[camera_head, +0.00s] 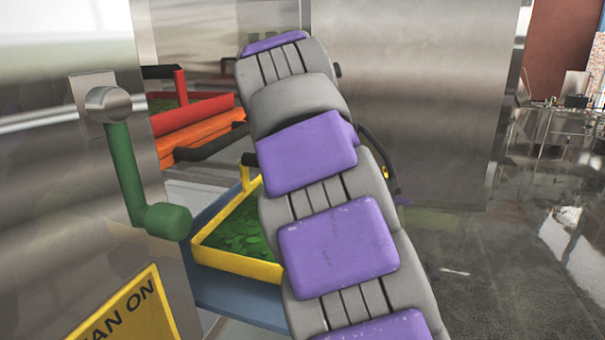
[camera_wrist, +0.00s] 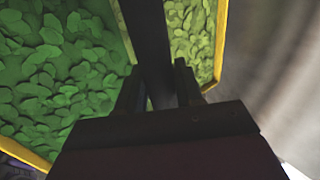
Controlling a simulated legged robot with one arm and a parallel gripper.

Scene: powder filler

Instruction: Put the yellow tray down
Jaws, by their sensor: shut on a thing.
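The yellow tray (camera_head: 237,262) holds many green flakes and sits left of my arm in the head view, over a blue surface (camera_head: 236,298). I cannot tell whether it touches that surface. My arm hides its right part. In the wrist view the tray's yellow rim (camera_wrist: 221,42) and green contents show below my gripper (camera_wrist: 158,88). My gripper is shut on a dark bar, the tray's handle, which runs up between the fingers. In the head view my gripper is hidden behind the arm.
A red tray (camera_head: 192,112) and an orange tray (camera_head: 203,134) are behind the yellow one. A steel panel with a green-handled lever (camera_head: 127,170) and a yellow sign (camera_head: 130,310) stands close on the left. Open floor (camera_head: 475,275) lies to the right.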

